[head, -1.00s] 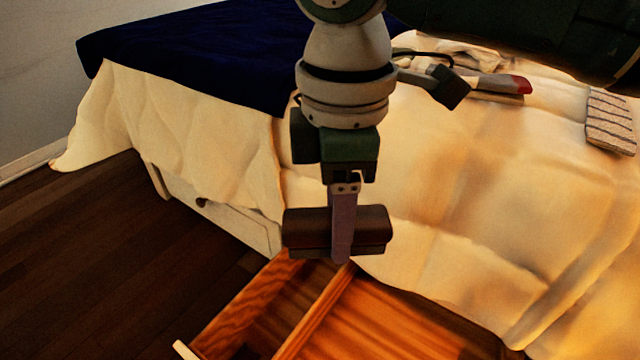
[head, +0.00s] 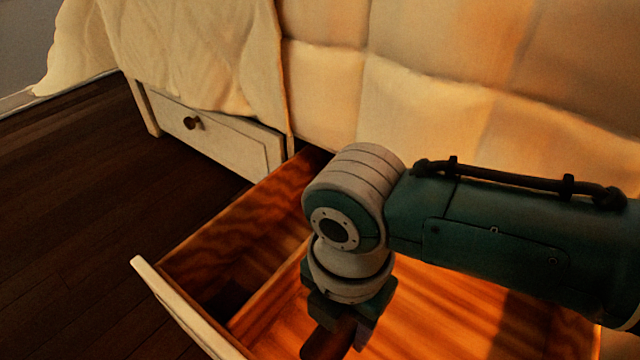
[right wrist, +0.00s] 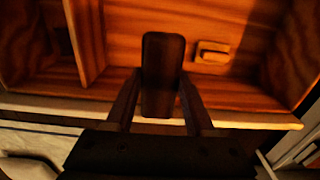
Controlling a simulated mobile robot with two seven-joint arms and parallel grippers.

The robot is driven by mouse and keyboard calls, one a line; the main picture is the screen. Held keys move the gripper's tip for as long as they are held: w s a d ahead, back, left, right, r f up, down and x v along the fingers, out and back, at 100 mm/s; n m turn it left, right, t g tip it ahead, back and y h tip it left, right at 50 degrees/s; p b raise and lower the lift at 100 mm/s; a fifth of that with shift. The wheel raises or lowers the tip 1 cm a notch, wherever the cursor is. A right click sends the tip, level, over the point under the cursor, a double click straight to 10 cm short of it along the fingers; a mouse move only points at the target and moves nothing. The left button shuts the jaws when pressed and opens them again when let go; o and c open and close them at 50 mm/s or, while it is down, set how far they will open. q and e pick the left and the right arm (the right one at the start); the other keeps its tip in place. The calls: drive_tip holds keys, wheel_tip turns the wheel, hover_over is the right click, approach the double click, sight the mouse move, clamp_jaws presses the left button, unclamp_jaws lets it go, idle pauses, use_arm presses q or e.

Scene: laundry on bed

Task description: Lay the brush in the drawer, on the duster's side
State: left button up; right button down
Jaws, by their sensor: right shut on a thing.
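The brush, a dark brown block (head: 325,342), is held in my right gripper (head: 342,334), over the wide compartment of the open drawer (head: 150,275). In the right wrist view the brush (right wrist: 162,65) stands between the two fingers of my right gripper (right wrist: 162,85), near the drawer's front wall. Whether it touches the drawer floor I cannot tell. A small wooden-coloured block (right wrist: 212,52) lies in the same wide compartment; I cannot tell if it is the duster. My arm hides much of this compartment in the head view. My left gripper is not in view.
A divider (right wrist: 86,40) splits the drawer into a narrow left and a wide right compartment. The narrow one is partly in dark shadow. A closed white drawer (head: 215,130) is at the left under the bed's cream cover (head: 440,95). Dark floor (head: 80,230) is free at left.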

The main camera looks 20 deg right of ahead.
sight(339, 341)
wheel_tip(339, 341, down, 18)
drive_tip(key=b, duration=1.4)
drive_tip(key=shift+f, duration=0.1)
drive_tip(key=shift+c, duration=1.3)
unclamp_jaws()
use_arm(q)
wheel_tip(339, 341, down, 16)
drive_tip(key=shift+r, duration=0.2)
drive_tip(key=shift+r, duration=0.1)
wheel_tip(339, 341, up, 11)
drive_tip(key=p, duration=1)
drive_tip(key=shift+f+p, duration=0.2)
drive_tip(key=shift+p, duration=0.15)
use_arm(e)
wheel_tip(339, 341, up, 12)
drive_tip(key=shift+r, duration=0.25)
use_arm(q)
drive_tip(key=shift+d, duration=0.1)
